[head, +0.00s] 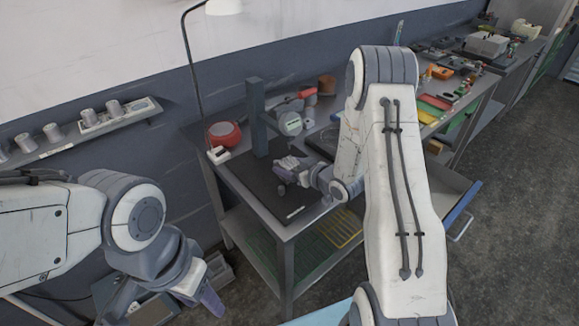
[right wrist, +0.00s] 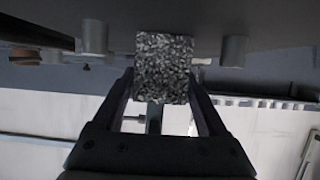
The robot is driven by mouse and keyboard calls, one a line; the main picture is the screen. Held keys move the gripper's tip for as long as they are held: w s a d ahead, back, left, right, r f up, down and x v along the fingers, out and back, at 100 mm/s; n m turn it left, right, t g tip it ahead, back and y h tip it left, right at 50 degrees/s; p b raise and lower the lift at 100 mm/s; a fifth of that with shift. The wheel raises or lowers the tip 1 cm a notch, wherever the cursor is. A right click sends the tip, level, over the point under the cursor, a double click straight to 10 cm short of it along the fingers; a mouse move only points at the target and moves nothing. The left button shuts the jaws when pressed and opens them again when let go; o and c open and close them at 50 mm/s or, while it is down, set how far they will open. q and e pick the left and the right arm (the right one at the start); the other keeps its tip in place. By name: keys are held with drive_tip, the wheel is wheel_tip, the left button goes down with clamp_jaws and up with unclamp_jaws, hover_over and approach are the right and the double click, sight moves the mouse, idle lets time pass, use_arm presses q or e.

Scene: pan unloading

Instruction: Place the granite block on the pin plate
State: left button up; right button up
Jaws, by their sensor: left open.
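The granite block (right wrist: 163,68) is a speckled dark grey block in the right wrist view. It sits between the two fingers of my right gripper (right wrist: 162,82), which appears shut on it. Two grey cylindrical pins (right wrist: 95,37) stand on either side of the block, on a dark flat surface (right wrist: 160,12) that looks like the pin plate. In the head view my right gripper (head: 290,172) is over the black plate on the bench (head: 262,190); the block is not clear there. My left gripper (head: 206,297) is open and empty, low at the front, away from the bench.
A dark upright post (head: 257,118) with a round dial (head: 290,124) stands behind my right gripper. A red round object (head: 223,133) lies at the bench's left. An open drawer (head: 455,200) sticks out at right. A wall shelf (head: 75,133) holds several grey cylinders.

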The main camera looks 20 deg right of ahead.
drive_tip(key=shift+o, duration=1)
drive_tip(key=shift+f, duration=0.1)
drive_tip(key=shift+s, duration=0.1)
drive_tip(key=b+v, duration=0.2)
drive_tip(key=v, duration=0.8)
drive_tip(key=shift+s+d+r, duration=0.1)
drive_tip(key=shift+r, duration=0.15)
